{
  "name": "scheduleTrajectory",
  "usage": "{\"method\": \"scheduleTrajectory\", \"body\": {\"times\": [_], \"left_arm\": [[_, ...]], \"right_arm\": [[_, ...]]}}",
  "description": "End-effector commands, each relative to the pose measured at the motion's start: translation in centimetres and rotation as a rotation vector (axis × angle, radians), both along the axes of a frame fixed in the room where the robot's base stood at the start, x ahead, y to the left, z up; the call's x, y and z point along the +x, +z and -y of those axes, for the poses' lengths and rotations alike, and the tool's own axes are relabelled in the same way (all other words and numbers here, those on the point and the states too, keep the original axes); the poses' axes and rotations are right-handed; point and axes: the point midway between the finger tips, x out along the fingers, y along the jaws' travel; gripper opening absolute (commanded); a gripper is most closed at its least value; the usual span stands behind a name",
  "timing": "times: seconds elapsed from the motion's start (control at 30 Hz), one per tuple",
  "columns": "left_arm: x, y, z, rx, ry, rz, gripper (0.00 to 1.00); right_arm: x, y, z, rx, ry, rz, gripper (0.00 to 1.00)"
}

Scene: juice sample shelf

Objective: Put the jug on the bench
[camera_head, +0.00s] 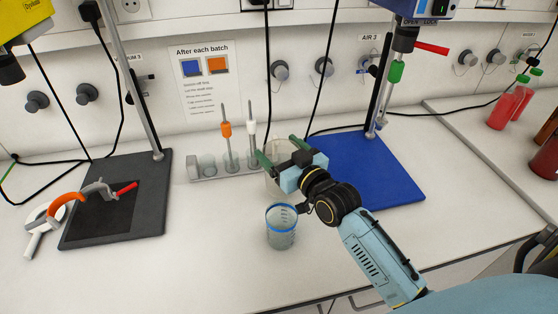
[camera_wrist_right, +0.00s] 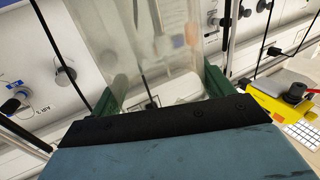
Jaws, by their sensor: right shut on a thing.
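My right gripper (camera_head: 281,152) reaches in from the lower right over the bench (camera_head: 200,262). Its green fingers are shut on a clear jug (camera_head: 274,181). In the right wrist view the see-through wall of the jug (camera_wrist_right: 138,45) stands between the two fingers. The jug is mostly hidden behind the gripper in the head view, and I cannot tell whether its base touches the bench. My left gripper is not in view.
A blue mat (camera_head: 378,178) with a stand lies right of the jug. A grey rack (camera_head: 209,172) with orange and white tools stands behind left. A dark board (camera_head: 110,215) with a stand and an orange-handled tool are at left. Red bottles (camera_head: 505,108) stand far right. The front left bench is clear.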

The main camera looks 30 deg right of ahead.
Motion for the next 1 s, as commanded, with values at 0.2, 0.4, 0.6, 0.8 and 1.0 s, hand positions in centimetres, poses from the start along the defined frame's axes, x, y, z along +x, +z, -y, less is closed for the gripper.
{"method": "scheduleTrajectory", "body": {"times": [0.2,0.4,0.6,0.8,1.0], "left_arm": [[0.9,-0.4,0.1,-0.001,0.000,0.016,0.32],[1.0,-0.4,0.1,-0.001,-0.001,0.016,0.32],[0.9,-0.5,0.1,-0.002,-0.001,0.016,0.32],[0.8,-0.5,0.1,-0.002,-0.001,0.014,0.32],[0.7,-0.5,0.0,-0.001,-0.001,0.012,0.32]], "right_arm": [[0.0,-2.5,0.0,-0.001,0.001,0.002,0.21],[0.0,-2.5,0.0,-0.001,0.000,0.004,0.21],[0.0,-2.8,0.0,-0.001,0.000,0.004,0.21],[0.0,-3.0,0.0,0.000,0.000,-0.002,1.00],[0.0,-3.0,0.0,0.000,0.000,-0.002,1.00]]}}
